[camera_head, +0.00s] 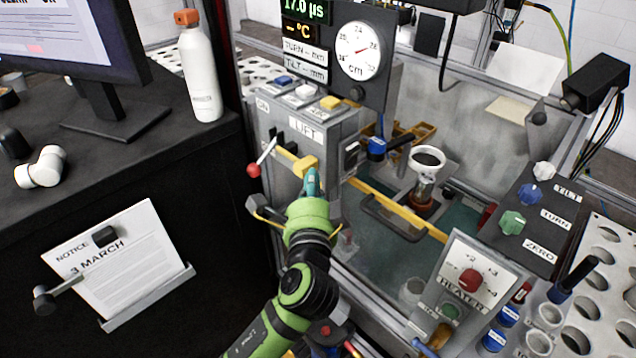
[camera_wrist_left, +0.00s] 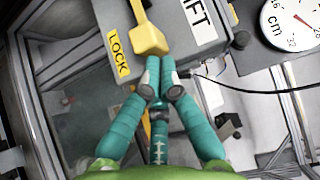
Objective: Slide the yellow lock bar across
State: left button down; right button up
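The yellow lock bar (camera_head: 398,209) runs slantwise from the grey LIFT box across the front of the tank. Its blocky yellow handle (camera_head: 306,165) stands at the box's front, and it also shows in the wrist view (camera_wrist_left: 149,39) beside the yellow LOCK label (camera_wrist_left: 118,52). My left gripper (camera_head: 312,183) is at the near side of the handle. In the wrist view its teal fingertips (camera_wrist_left: 161,83) are drawn together just below the handle's end, with no object visible between them. I cannot tell whether they touch the handle. My right gripper is not in view.
A red-knobbed lever (camera_head: 254,170) sticks out left of the handle. A blue-ended clamp (camera_head: 377,146) and a dark loop handle (camera_head: 392,218) lie near the bar. The HEATER panel (camera_head: 466,279) stands near the bar's right end. A dark desk (camera_head: 150,170) fills the left.

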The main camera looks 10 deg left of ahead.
aim_at(295, 168)
pick_arm(q)
jog(key=w+a, duration=0.1)
jog(key=a, duration=0.1)
jog(key=w+a+p, duration=0.1)
jog(key=a, duration=0.1)
jog(key=shift+w, duration=0.35)
